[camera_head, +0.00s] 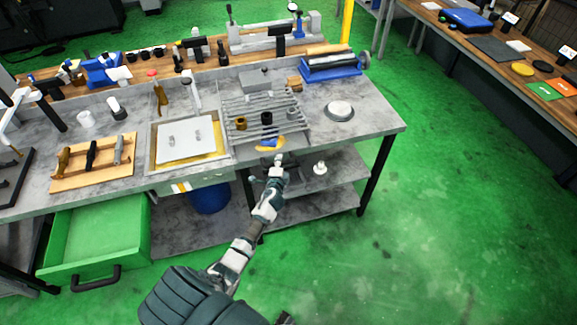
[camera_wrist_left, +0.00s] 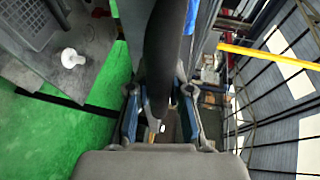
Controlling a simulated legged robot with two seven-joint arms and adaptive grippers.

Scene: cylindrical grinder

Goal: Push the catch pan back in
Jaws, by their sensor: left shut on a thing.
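The slatted grate (camera_head: 262,110) is set in the grey bench top. Below its front edge, what looks like the catch pan shows a yellow and blue patch (camera_head: 270,144); most of it is hidden, so I cannot tell how far out it is. My left gripper (camera_head: 277,168) is at the bench's front edge, just below that patch. In the left wrist view, a thick dark bar (camera_wrist_left: 165,55) runs between the fingers of my left gripper (camera_wrist_left: 160,120), and they are shut on it. It looks like a handle, but its join to the pan is hidden. My right gripper is out of view.
A green drawer (camera_head: 100,235) stands open at lower left. A white plate lies in a tray (camera_head: 151,150) left of the grate. A small white object (camera_head: 320,168) stands on the shelf right of my gripper. Green floor is clear at right.

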